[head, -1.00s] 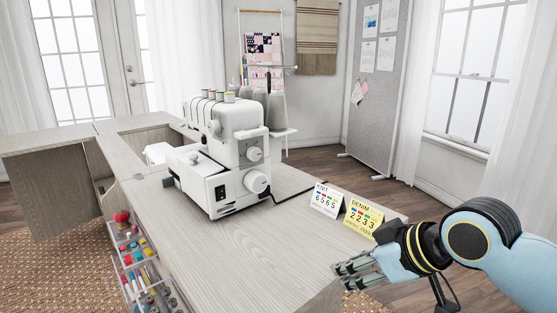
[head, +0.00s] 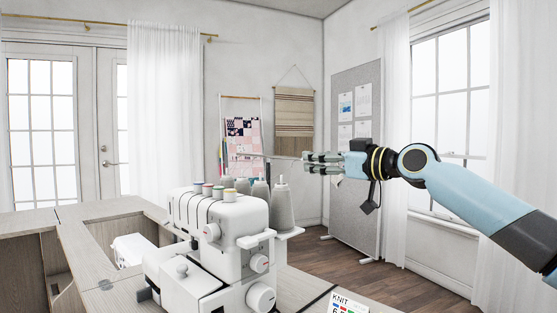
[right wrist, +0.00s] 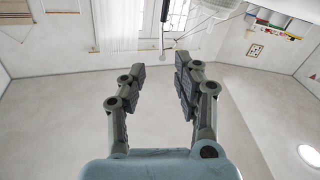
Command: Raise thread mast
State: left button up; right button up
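The white sewing machine (head: 215,243) stands on the cabinet top at lower centre in the head view. Its thread mast's thin crossbar (head: 268,156) runs level above the thread spools, and its right end meets my right fingertips in the picture. My right gripper (head: 310,162) is at that height, reaching in from the right. In the right wrist view my right gripper (right wrist: 160,66) has its fingers well apart with nothing between them. A thin dark rod and pale bar (right wrist: 190,30) show beyond the fingertips, apparently apart from them. My left gripper is not in view.
A KNIT card (head: 347,302) is at the bottom edge. A grey pinboard (head: 355,215) stands behind my right arm. The air around the crossbar looks clear.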

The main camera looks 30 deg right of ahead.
aim_at(288, 158)
jog(key=x, duration=0.5)
jog(key=shift+a, duration=0.2)
jog(key=x, duration=0.4)
jog(key=shift+w+a+f, duration=0.1)
jog(key=shift+w+a, duration=0.05)
jog(key=shift+w, duration=0.4)
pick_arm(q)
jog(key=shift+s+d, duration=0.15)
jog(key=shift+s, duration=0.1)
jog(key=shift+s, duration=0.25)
pick_arm(e)
grip_shut()
